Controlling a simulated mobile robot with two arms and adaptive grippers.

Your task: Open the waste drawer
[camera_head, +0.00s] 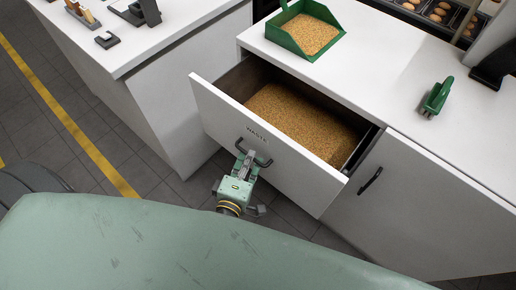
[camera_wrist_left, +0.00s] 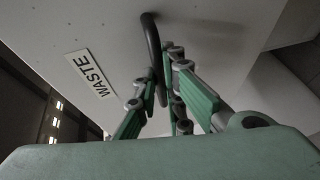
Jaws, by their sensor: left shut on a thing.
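The waste drawer (camera_head: 221,108) stands pulled out from the white counter, its front marked WASTE. It is filled with brown crumbs (camera_head: 300,121). Its dark bar handle (camera_head: 262,162) is on the front face below the label. My left gripper (camera_head: 245,160) is at the handle and shut on it. In the left wrist view the handle (camera_wrist_left: 151,40) runs down between the fingers of my left gripper (camera_wrist_left: 164,90), beside the WASTE label (camera_wrist_left: 89,74). My right gripper is not in view.
A green scoop tray (camera_head: 291,43) with crumbs stands on the counter above the drawer. A green tool (camera_head: 437,96) lies on the counter at right. A closed cabinet door with a dark handle (camera_head: 370,180) is right of the drawer.

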